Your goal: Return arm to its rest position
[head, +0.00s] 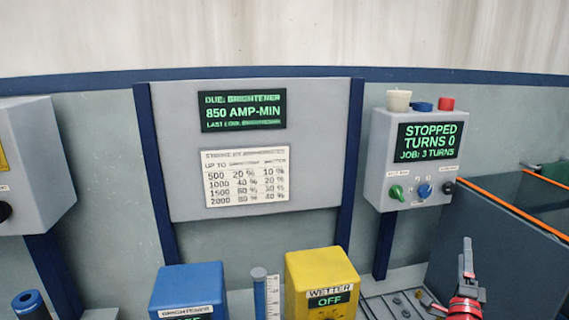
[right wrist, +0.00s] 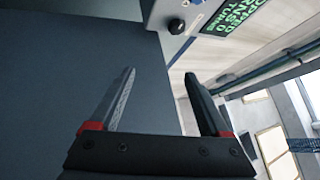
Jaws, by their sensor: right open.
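My right gripper (head: 464,272) shows at the lower right of the head view, in front of the dark grey tank wall (head: 500,250). Its finger points up and red parts show at its base. In the right wrist view my right gripper (right wrist: 160,76) has its two fingers spread apart with nothing between them. A broad dark grey surface (right wrist: 60,70) fills the left of that view, behind the fingers. My left gripper is not in either view.
A control box (head: 420,190) reads "STOPPED TURNS 0". A display board (head: 310,190) stands centre. Below are a blue brightener box (head: 188,278), a yellow wetter box (head: 320,265) and a measuring cylinder (head: 260,290) between them. Orange-edged tanks (head: 510,212) lie at right.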

